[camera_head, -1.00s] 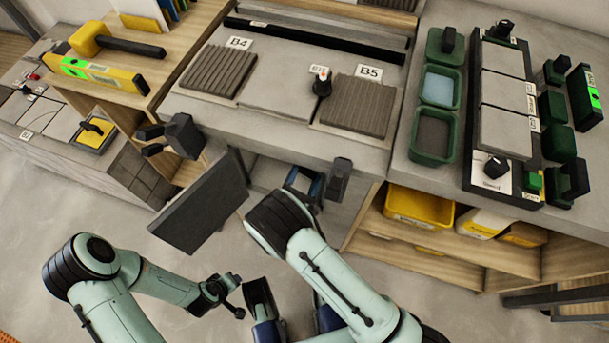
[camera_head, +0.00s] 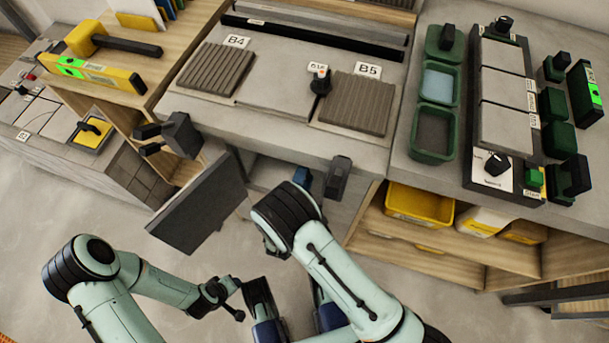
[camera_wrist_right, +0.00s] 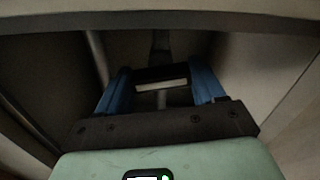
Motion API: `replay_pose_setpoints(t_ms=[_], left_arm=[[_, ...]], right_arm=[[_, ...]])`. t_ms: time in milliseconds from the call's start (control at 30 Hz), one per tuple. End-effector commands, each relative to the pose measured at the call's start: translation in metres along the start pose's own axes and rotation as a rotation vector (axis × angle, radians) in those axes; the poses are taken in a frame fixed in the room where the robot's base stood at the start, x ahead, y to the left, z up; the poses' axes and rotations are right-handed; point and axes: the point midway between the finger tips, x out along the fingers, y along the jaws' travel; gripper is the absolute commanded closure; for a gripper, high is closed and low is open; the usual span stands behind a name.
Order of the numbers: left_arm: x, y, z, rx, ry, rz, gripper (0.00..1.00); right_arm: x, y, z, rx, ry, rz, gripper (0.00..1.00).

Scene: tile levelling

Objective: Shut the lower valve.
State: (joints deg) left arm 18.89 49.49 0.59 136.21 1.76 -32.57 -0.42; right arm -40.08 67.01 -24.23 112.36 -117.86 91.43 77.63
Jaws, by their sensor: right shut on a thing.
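My right gripper (camera_head: 302,178) reaches under the front edge of the middle bench, largely hidden by my forearm in the head view. In the right wrist view its two blue fingers (camera_wrist_right: 161,88) stand on either side of a dark bar with a pale front edge, which looks like the lower valve's handle (camera_wrist_right: 162,80). The gripper is shut on it. A thin pipe or stem shows just below the bar. The valve is hidden in the head view.
The bench top (camera_head: 260,125) overhangs the dim space around my right gripper. A dark panel (camera_head: 200,205) stands out at the left of this space. A black handle-like part (camera_head: 338,178) is at the bench edge just right. A yellow bin (camera_head: 418,205) sits on the right shelf.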

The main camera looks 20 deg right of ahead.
Motion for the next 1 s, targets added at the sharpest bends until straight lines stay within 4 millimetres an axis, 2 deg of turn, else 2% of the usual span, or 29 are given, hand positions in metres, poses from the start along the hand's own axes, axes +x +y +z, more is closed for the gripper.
replay_pose_setpoints(t_ms=[300,767,800,867,1000], left_arm=[[0.0022,-0.0025,0.0033,-0.003,-0.011,-0.005,0.57],[0.0023,-0.0028,0.0037,-0.003,-0.012,-0.005,0.57],[0.0023,-0.0027,0.0037,-0.003,-0.012,-0.005,0.57],[0.0023,-0.0027,0.0036,-0.003,-0.012,-0.005,0.57],[0.0023,-0.0027,0.0036,-0.003,-0.012,-0.005,0.57]], right_arm=[[-0.0009,-0.0013,-0.0016,0.096,0.005,-0.004,0.62],[-0.0010,-0.0010,-0.0019,0.108,0.006,-0.003,0.62],[-0.0010,-0.0010,-0.0019,0.108,0.006,-0.003,0.25],[-0.0009,-0.0009,-0.0018,0.108,0.006,-0.003,0.06],[-0.0006,-0.0007,-0.0012,0.107,0.004,-0.002,0.06]])
